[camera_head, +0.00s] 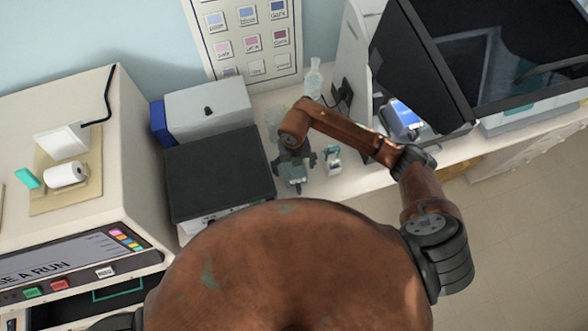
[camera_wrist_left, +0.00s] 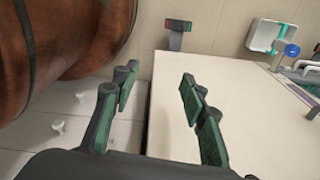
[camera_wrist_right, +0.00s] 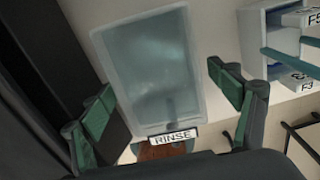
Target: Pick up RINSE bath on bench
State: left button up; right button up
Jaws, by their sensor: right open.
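The RINSE bath (camera_wrist_right: 152,72) is a translucent, pale rectangular tub in the middle of the right wrist view. Its white RINSE label (camera_wrist_right: 172,137) faces the wrist. My right gripper (camera_wrist_right: 164,97) is open, with one finger on either side of the bath; I cannot tell whether the pads touch it. In the head view the right gripper (camera_head: 295,170) is low over the bench, right of the black-topped box, and mostly hides the bath. My left gripper (camera_wrist_left: 158,92) is open and empty in the left wrist view, above a pale surface; the head view does not show it.
The black-topped box (camera_head: 218,172) is close on the left. A clear bottle (camera_head: 313,78) stands behind, and a monitor (camera_head: 480,55) overhangs the right.

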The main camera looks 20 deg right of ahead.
jog(key=shift+w, duration=0.1)
jog(key=c, duration=2)
